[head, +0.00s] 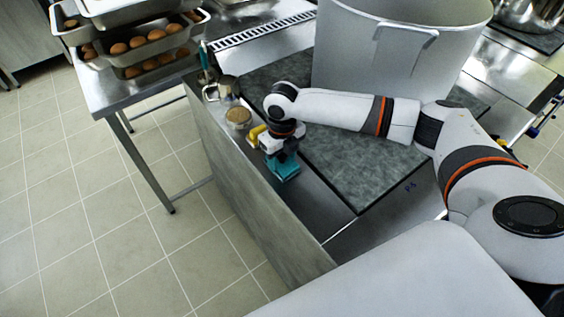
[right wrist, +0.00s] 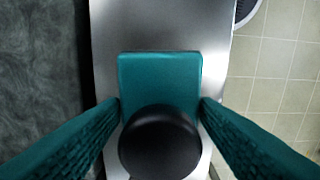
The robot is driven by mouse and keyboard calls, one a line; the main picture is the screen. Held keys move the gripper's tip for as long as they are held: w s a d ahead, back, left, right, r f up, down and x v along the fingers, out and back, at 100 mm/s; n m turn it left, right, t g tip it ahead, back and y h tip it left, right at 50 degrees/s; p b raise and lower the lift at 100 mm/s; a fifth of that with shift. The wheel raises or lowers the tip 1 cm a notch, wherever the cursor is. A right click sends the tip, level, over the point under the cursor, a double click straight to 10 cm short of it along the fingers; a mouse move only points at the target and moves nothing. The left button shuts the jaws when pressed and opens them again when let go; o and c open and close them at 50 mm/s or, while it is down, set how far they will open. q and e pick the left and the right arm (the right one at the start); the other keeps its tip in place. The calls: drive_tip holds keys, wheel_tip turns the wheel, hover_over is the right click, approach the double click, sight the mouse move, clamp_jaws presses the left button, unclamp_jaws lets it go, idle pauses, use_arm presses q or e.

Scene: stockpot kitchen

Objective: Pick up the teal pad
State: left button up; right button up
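The teal pad (right wrist: 160,78) lies flat on the metal strip in the right wrist view, its corners rounded. A round black knob (right wrist: 160,143) covers its near part. My right gripper (right wrist: 160,106) points down over it with its teal ribbed fingers wide apart, one on either side. The fingertips are at or very near the pad's side edges; I cannot tell whether they touch. In the head view my right gripper (head: 283,172) is low over the narrow metal counter, and the pad is hard to tell from the teal fingers there. My left gripper is not in view.
A yellow block (head: 257,134) and a round-topped jar (head: 238,118) stand close beside the gripper. A large stockpot (head: 360,60) stands behind on the dark stone slab (head: 345,165). Trays of brown eggs (head: 145,45) are at the back left. Tiled floor lies beyond the counter edge.

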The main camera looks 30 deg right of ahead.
drive_tip(key=shift+c, duration=0.8)
drive_tip(key=shift+r, duration=0.2)
wheel_tip(320, 180, up, 10)
drive_tip(key=shift+f+b, duration=0.15)
drive_tip(key=shift+b, duration=0.55)
drive_tip(key=o, duration=0.4)
drive_tip(key=shift+c, duration=1.2)
drive_tip(key=shift+a+f, duration=0.1)
